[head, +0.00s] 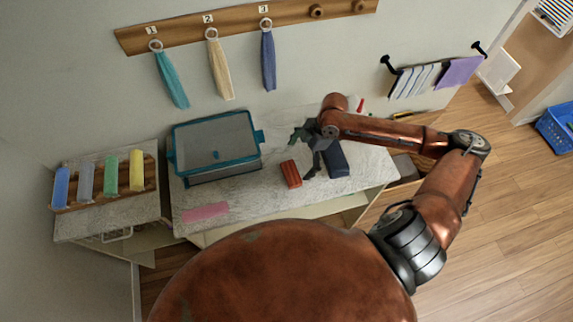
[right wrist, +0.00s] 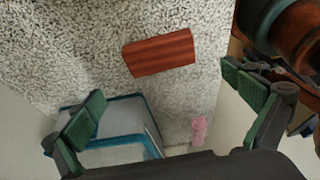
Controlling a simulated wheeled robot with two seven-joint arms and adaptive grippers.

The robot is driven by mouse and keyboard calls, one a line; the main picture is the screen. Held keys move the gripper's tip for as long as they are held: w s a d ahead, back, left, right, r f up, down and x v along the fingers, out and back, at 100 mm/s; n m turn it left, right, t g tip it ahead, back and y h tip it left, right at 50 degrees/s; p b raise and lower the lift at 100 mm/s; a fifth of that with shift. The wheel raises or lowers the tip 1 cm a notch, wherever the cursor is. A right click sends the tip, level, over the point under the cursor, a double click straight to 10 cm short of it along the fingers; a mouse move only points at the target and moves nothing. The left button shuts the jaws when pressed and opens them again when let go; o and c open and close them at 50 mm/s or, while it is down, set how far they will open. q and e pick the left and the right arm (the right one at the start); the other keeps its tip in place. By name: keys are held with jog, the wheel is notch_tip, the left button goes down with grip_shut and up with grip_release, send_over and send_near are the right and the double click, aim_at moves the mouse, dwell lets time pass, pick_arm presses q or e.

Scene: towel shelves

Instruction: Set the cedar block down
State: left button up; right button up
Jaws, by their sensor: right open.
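The cedar block (head: 291,174), a reddish-brown brick shape, lies on the speckled counter (head: 240,194) to the right of the teal bin. In the right wrist view the block (right wrist: 159,52) shows whole, with bare counter around it. My right gripper (head: 304,153) is over the counter just beside the block. In the right wrist view its two green-padded fingers (right wrist: 170,98) are spread wide with nothing between them, and the block is apart from both. My left gripper is not in view.
A teal-rimmed bin (head: 214,116) stands left of the block. A dark blue block (head: 337,159) lies to its right, near my forearm. A pink cloth (head: 206,212) lies at the front left. Counter in front of the block is clear.

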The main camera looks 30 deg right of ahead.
aim_at(292, 172)
jog(key=shift+a+f, duration=0.1)
jog(key=shift+f, duration=0.15)
jog(key=x, duration=0.3)
jog(key=shift+s+f, duration=0.2)
jog(key=shift+f, duration=0.15)
jog(key=shift+x, duration=1.1)
jog(key=shift+w+f, duration=0.1)
jog(key=shift+f, duration=0.4)
jog(key=c, duration=1.4)
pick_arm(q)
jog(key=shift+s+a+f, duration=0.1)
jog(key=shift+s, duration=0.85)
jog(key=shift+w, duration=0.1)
pick_arm(e)
jog(key=shift+r, duration=0.15)
